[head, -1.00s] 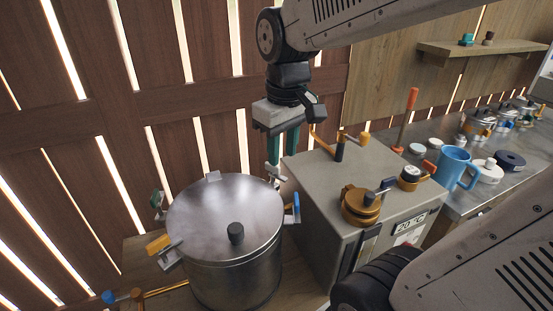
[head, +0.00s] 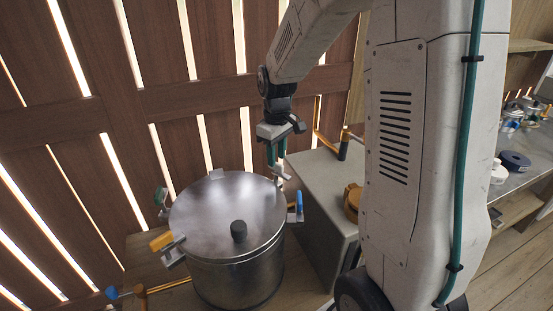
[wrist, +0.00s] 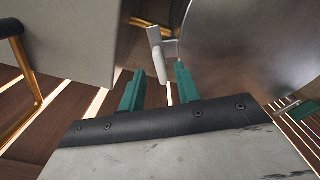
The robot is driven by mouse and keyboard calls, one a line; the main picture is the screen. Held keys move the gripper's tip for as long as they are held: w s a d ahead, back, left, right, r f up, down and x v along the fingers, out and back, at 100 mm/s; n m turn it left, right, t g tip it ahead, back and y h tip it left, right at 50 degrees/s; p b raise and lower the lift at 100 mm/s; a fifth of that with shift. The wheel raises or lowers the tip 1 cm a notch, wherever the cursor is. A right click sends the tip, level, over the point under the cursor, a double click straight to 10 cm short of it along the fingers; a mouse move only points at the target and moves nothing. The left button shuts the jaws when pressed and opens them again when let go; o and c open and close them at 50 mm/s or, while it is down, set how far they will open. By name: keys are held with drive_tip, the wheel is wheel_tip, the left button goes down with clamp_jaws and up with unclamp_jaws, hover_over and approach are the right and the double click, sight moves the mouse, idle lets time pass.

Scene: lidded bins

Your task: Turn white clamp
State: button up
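The large steel pot (head: 228,262) stands on a wooden surface, its lid on. The white clamp (head: 283,174) is at the lid's back-right edge, partly hidden by my fingers. My gripper (head: 277,162) is directly above it, pointing down. In the wrist view, the white clamp (wrist: 157,40) shows its handle reaching in between the green fingertips of my gripper (wrist: 160,70). The fingers are open, with a gap visible on each side of the handle. Also around the rim are a green clamp (head: 160,196), an orange clamp (head: 161,242) and a blue clamp (head: 299,204).
My arm hides much of the right side. A slatted wooden wall (head: 80,160) rises behind. A blue-tipped brass pipe (head: 140,293) lies front left.

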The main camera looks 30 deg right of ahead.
drive_tip(key=shift+f, duration=0.95)
clamp_jaws()
